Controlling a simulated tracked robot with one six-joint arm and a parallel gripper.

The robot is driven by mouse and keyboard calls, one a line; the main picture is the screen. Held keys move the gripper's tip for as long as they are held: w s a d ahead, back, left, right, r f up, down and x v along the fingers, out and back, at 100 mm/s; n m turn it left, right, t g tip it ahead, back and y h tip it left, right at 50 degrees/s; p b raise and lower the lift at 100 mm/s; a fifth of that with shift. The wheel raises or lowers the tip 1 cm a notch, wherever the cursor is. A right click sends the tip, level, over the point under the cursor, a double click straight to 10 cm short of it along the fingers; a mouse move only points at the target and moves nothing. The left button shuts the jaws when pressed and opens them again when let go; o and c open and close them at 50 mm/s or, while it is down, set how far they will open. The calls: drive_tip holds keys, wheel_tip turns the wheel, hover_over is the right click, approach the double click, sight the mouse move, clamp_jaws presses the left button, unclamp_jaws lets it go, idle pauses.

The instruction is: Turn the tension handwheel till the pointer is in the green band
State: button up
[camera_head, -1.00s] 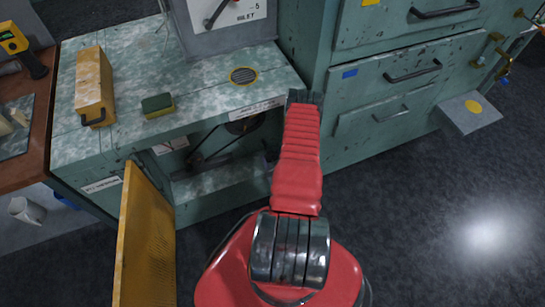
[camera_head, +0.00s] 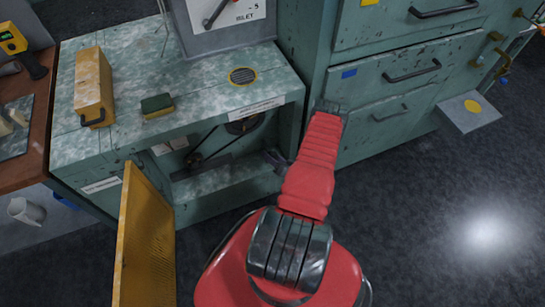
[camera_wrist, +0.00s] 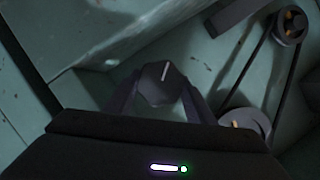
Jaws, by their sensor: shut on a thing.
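The tension handwheel (camera_wrist: 158,82) appears in the wrist view as a dark, faceted knob with a white line on its face. My gripper (camera_wrist: 160,98) has one finger on each side of it and is shut on it. In the head view my gripper (camera_head: 275,160) is at the right end of the open compartment, partly hidden by my arm, and the handwheel cannot be made out. A dark belt (camera_wrist: 244,62) runs between an upper pulley (camera_wrist: 290,25) and a lower pulley (camera_wrist: 243,124), right of the handwheel. I cannot make out the pointer or green band.
The yellow mesh door (camera_head: 146,240) stands open at the compartment's left. Drawers (camera_head: 385,75) rise to the right.

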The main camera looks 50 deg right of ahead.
drive_tip(key=m, duration=0.1)
drive_tip(key=m+t, duration=0.1)
drive_tip(key=m, duration=0.1)
drive_tip(key=m+t, duration=0.1)
drive_tip(key=m, duration=0.1)
drive_tip(key=shift+s+d+f+y, duration=0.15)
drive_tip(key=shift+s+d+y, duration=0.05)
drive_tip(key=shift+d+y, duration=0.2)
drive_tip(key=m+t, duration=0.2)
drive_tip(key=m, duration=0.3)
drive_tip(key=shift+a+f, duration=0.1)
drive_tip(key=shift+f, duration=0.05)
drive_tip(key=shift+w, duration=0.1)
drive_tip(key=shift+a, duration=0.1)
drive_tip(key=o, duration=1)
drive_tip(key=shift+o, duration=0.2)
drive_tip(key=s+a+f, duration=0.1)
drive_tip(key=s+a, duration=0.1)
drive_tip(key=s, duration=1.1)
drive_tip(key=shift+s, duration=0.3)
drive_tip(key=shift+a, duration=0.1)
